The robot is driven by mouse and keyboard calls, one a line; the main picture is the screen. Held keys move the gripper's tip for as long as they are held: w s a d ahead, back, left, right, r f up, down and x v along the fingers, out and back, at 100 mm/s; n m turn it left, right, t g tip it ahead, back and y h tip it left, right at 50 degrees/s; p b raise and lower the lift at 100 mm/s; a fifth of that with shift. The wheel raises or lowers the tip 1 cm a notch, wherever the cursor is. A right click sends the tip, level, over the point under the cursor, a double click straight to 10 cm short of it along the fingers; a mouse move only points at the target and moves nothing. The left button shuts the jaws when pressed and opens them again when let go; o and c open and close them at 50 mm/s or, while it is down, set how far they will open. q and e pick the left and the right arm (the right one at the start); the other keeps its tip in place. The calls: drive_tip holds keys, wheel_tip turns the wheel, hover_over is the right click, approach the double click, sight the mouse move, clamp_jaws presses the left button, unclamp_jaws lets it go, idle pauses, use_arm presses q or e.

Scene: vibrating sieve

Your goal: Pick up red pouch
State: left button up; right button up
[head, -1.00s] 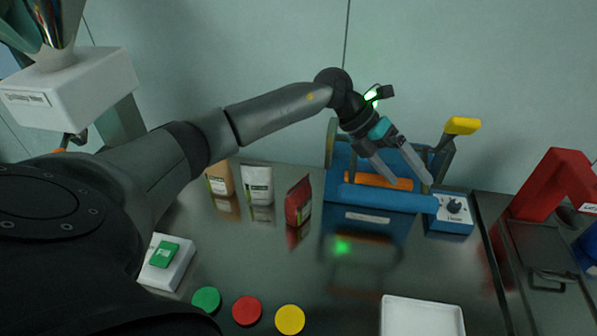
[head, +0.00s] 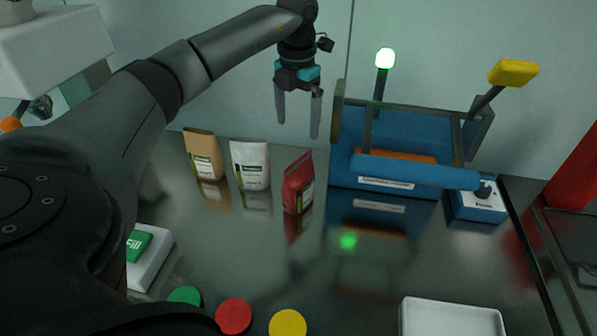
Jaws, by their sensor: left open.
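The red pouch (head: 298,183) stands upright on the shiny metal table, at the right end of a row of three pouches. It has a pale label low on its front. My left gripper (head: 297,128) points down above and behind the red pouch in the head view, with its two fingers apart and nothing between them. A gap shows between the fingertips and the pouch top. My right gripper is not in view.
A white pouch (head: 250,164) and a brown pouch (head: 204,155) stand left of the red one. A blue machine (head: 400,145) with a yellow-handled lever (head: 513,73) stands close on its right. Green, red (head: 233,316) and yellow (head: 287,323) discs and a white tray (head: 452,318) lie in front.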

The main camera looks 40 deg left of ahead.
sight(297, 168)
use_arm(q)
drive_tip(key=shift+f+b, duration=0.3)
drive_tip(key=shift+f, duration=0.4)
wheel_tip(297, 168, down, 15)
drive_tip(key=shift+r+b, duration=0.1)
drive_tip(key=shift+b, duration=0.6)
drive_tip(key=shift+c, duration=0.3)
drive_tip(key=shift+a, duration=0.1)
clamp_jaws()
drive_tip(key=shift+r, duration=0.1)
